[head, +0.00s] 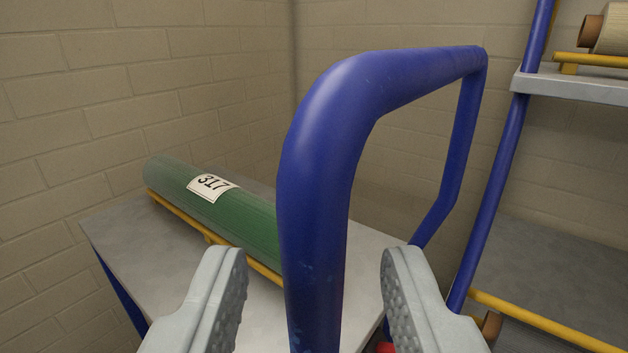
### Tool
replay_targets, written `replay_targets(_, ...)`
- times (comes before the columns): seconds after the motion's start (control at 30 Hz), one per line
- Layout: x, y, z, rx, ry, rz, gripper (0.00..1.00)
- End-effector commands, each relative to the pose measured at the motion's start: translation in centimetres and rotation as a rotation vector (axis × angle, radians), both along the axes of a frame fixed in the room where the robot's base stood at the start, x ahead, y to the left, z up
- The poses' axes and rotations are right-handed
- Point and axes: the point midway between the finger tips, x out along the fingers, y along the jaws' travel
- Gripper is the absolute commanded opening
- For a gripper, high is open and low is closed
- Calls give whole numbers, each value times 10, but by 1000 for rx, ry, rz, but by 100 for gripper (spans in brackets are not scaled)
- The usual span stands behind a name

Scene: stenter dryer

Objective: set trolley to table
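A thick blue tubular handle (322,170) arches up close in front of me and bends away to the right. Its near upright passes between the fingers of my gripper (315,285), which is open, with a visible gap on each side of the tube. Behind the handle is a flat grey top (135,245) with a blue leg at its left. A green roll (240,215) with a white tag reading 317 lies on it in a yellow cradle (190,222). I cannot tell whether this grey top is the trolley or the table. The handle's lower end is out of frame.
At the right stands a blue-posted frame with a grey upper shelf (575,88) holding a pale roll (612,30) on a yellow support. Below it are a grey surface (560,265) and a yellow rail (545,322). Brick walls close off the back and left.

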Motion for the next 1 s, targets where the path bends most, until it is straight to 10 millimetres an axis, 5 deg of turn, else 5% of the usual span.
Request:
replay_targets(0.23, 27, 1, 0, 0, 0, 0, 39)
replay_targets(0.63, 33, 1, 0, 0, 0, 0, 39)
replay_targets(0.87, 32, 1, 0, 0, 0, 0, 0)
replay_targets(1.0, 32, 1, 0, 0, 0, 0, 0)
